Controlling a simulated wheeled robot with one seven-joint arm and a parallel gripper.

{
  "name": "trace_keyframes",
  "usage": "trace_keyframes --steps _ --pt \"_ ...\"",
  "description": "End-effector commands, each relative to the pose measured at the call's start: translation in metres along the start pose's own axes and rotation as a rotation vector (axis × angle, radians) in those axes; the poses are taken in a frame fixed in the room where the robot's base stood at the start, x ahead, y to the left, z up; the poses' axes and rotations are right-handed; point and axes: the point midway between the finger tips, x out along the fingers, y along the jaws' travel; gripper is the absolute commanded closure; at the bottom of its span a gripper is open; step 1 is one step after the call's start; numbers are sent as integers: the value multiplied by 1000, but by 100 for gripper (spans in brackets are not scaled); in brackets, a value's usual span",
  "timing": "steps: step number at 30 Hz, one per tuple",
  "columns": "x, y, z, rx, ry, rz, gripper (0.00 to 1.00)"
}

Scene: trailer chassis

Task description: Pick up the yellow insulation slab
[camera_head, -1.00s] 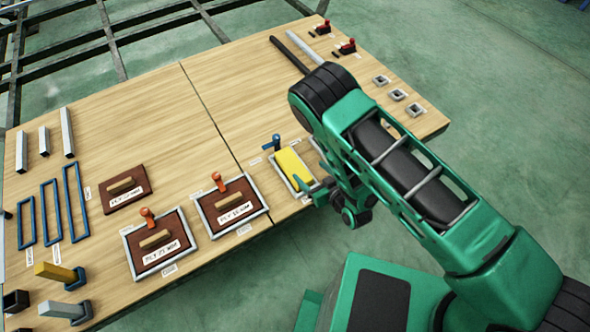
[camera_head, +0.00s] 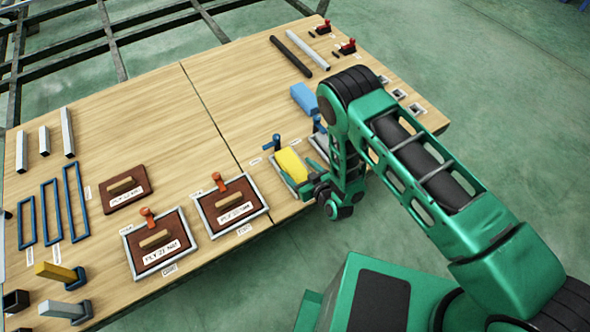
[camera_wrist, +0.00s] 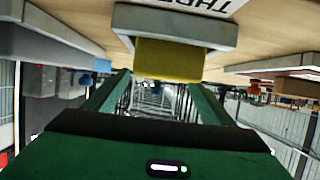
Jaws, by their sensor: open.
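The yellow insulation slab (camera_head: 291,164) lies in a grey-rimmed tray (camera_head: 282,176) near the front edge of the wooden table. In the wrist view the slab (camera_wrist: 168,62) shows straight ahead, against the tray (camera_wrist: 175,27). My gripper (camera_head: 311,177) is at the slab's near right side, with its fingers open. In the wrist view my two green fingers (camera_wrist: 155,98) are spread apart, with the slab's near end just beyond or between their tips. I cannot tell whether they touch it. My arm hides part of the tray area to the right.
A dark blue clamp (camera_head: 276,142) stands just behind the slab's tray. A light blue block (camera_head: 304,97) lies behind my arm. Brown boards in grey frames (camera_head: 233,206) lie to the left. The table's back middle is clear (camera_head: 150,110).

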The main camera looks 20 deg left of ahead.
Motion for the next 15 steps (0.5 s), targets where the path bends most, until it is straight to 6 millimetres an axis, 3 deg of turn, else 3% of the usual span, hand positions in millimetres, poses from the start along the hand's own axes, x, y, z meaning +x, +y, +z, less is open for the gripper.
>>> trace_keyframes --steps 6,15 --pt "28 -2 0 3 2 1 23" --pt "34 -3 0 0 0 0 23"
